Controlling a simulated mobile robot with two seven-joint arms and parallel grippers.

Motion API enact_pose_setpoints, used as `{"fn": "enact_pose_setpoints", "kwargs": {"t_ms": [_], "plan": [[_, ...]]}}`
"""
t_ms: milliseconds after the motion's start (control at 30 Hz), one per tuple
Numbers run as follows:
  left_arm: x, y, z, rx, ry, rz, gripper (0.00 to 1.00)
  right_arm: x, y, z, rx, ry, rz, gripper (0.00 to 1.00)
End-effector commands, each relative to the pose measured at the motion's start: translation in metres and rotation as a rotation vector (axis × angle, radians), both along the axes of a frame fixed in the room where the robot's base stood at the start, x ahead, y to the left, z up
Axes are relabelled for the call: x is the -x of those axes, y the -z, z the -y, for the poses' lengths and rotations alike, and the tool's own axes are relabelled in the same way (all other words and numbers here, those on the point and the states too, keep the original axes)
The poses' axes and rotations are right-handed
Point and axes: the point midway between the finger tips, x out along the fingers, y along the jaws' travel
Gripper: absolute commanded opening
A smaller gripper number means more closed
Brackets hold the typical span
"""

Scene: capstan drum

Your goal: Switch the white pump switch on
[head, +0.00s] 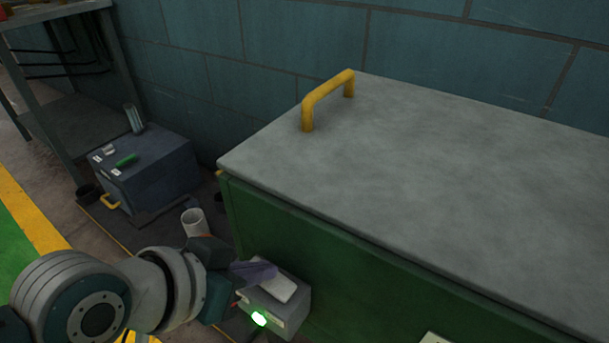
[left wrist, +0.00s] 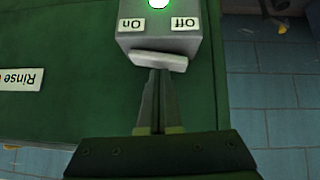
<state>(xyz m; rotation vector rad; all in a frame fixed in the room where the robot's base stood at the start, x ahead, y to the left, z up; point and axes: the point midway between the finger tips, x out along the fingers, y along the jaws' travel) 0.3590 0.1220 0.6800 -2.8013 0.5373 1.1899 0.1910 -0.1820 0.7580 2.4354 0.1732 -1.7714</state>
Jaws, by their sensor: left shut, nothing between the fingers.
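The white pump switch (head: 281,288) is a pale paddle on a grey box (head: 293,311) fixed to the green cabinet's side. In the left wrist view the white paddle (left wrist: 160,61) sits slightly slanted, below upside-down labels, On at left and Off at right. A green lamp (head: 259,319) on the box glows; it also shows in the left wrist view (left wrist: 158,3). My left gripper (head: 268,271) is shut and empty, its fingertips (left wrist: 158,73) at the paddle's near edge; I cannot tell if they touch. My right gripper is out of view.
The green cabinet (head: 400,272) has a grey lid (head: 430,140) with a yellow handle (head: 327,96). A Rinse label (left wrist: 20,78) is on the green panel.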

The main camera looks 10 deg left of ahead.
Motion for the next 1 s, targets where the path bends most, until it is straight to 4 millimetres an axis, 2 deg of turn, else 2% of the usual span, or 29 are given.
{"fn": "enact_pose_setpoints", "kwargs": {"t_ms": [233,367,467,633,800,1000], "plan": [[0.0,-0.001,0.001,0.002,0.001,0.001,0.0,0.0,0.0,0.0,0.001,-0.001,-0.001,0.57],[-0.001,-0.008,0.001,0.002,0.001,0.001,0.0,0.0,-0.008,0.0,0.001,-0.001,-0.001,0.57],[-0.002,-0.022,0.002,0.001,0.001,0.002,0.0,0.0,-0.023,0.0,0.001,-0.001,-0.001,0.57],[-0.004,-0.054,0.003,0.001,-0.002,0.0,0.0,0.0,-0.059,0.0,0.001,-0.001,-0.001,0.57],[0.03,-0.077,-0.003,0.0,-0.002,-0.002,0.0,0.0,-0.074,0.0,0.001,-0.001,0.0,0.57],[0.055,-0.1,-0.007,0.001,-0.001,-0.002,0.0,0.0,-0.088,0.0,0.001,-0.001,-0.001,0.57]]}}
